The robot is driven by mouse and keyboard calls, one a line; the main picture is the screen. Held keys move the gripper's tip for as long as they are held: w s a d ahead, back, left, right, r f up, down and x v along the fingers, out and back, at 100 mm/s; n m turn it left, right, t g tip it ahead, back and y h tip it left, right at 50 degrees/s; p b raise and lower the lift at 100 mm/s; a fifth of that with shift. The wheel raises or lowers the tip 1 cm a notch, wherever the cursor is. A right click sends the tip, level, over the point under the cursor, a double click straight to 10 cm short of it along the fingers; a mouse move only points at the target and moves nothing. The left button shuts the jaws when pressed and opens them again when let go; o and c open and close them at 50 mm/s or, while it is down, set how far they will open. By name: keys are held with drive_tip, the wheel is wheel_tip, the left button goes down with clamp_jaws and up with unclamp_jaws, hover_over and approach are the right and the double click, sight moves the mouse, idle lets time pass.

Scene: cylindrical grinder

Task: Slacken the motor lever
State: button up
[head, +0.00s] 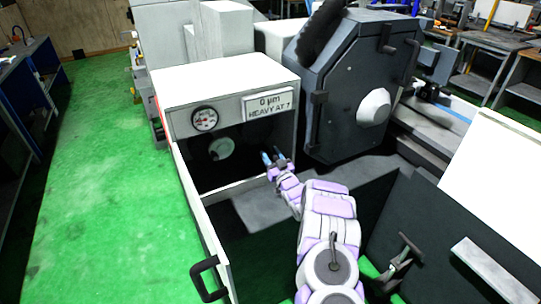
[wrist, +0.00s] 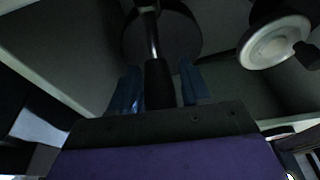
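The motor lever shows in the wrist view as a metal rod (wrist: 151,36) with a black grip (wrist: 158,84), rising to a dark round disc (wrist: 178,32). My gripper (wrist: 158,68) has one blue finger on each side of the black grip, with narrow gaps visible, so it looks open around the grip. In the head view my gripper (head: 272,158) reaches into the front opening of the white machine cabinet (head: 225,82). I cannot make out the lever there; the gripper and shadow hide it.
An open door with a black handle (head: 208,280) stands at lower left. A dark grinder housing (head: 345,90) stands right. Green floor (head: 95,190) is clear.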

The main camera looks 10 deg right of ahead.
drive_tip(key=shift+o, duration=0.2)
drive_tip(key=shift+s, duration=0.1)
drive_tip(key=p+v, duration=0.2)
drive_tip(key=v, duration=0.5)
drive_tip(key=shift+s+d+f, duration=0.1)
drive_tip(key=shift+f, duration=0.05)
